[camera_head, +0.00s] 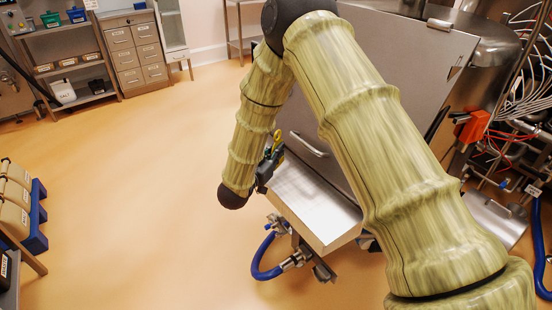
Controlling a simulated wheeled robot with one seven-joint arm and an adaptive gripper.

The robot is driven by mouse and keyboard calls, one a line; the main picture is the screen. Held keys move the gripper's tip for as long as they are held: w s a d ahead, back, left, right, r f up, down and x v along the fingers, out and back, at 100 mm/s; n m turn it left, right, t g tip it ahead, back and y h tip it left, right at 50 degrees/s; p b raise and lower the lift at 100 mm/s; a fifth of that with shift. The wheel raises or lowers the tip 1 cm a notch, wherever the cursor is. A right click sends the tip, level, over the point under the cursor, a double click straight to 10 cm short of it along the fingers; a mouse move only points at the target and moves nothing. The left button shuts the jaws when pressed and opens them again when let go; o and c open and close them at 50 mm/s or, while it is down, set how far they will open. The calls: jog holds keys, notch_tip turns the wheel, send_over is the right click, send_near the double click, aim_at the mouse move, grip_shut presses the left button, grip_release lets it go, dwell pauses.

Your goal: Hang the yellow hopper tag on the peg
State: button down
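My gripper (271,160) is small and dark in the head view, at the end of my arm, beside the left edge of the steel hopper. A small yellow tag (277,136) stands up at its fingertips, and the fingers appear closed on its lower part. The tag is next to the upper left corner of the hopper's pale sloping top (312,203). I cannot make out the peg; my arm covers much of the hopper's right side.
A large grey steel panel with a handle (309,145) rises behind the sloping top. A blue hose (262,262) and fittings hang below it. Cables and an orange part (473,126) are at right. Shelves and a drawer cabinet (137,50) stand at back left.

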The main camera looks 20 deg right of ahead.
jog(key=shift+w, duration=0.3)
jog(key=shift+f, duration=1.8)
jog(key=shift+f, duration=0.2)
jog(key=c, duration=1.6)
grip_release()
jog(key=shift+c, duration=0.2)
jog(key=shift+r, duration=0.1)
